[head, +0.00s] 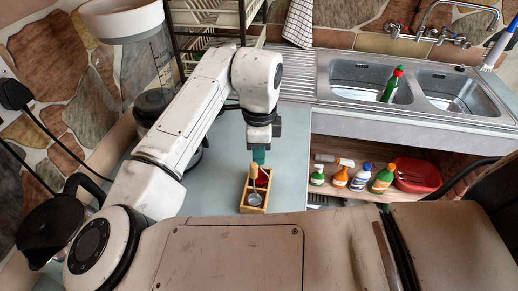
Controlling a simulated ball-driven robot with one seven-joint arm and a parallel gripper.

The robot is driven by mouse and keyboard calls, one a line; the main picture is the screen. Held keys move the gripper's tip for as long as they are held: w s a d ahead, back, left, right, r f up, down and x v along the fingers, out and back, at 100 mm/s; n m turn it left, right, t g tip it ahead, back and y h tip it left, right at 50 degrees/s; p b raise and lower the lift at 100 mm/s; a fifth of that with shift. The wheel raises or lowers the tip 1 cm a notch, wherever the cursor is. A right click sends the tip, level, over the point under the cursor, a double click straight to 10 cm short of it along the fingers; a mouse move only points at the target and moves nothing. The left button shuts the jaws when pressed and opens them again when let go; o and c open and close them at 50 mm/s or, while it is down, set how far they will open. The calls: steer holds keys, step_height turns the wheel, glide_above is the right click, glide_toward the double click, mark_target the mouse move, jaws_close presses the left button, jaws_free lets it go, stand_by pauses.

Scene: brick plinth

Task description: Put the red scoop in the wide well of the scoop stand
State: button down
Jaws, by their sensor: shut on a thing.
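The scoop stand (243,204), a small light-wood box, stands on the pale counter below my gripper. My gripper (259,157) points down just above its far end, with teal fingertips shut on what looks like the red scoop (263,178). A little of the red handle shows below the fingertips. A yellow-orange handle (254,171) stands upright beside it, at the stand's far end. A round silver bowl (256,199) shows in the near part of the stand; I cannot tell which handle it belongs to. I cannot tell whether the red scoop touches the stand.
A dark kettle (50,225) and a coffee grinder-like appliance (150,95) stand to the left. A double sink (370,85) holds a green bottle (392,84). Several bottles and a red basin (417,175) sit on the shelf below. Pale counter around the stand is clear.

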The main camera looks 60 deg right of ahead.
steer(key=shift+f, duration=0.1)
steer(key=shift+f, duration=0.1)
steer(key=c, duration=1.1)
jaws_free()
step_height(320, 180, up, 12)
steer(key=shift+r+b, duration=0.2)
steer(key=shift+b, duration=0.25)
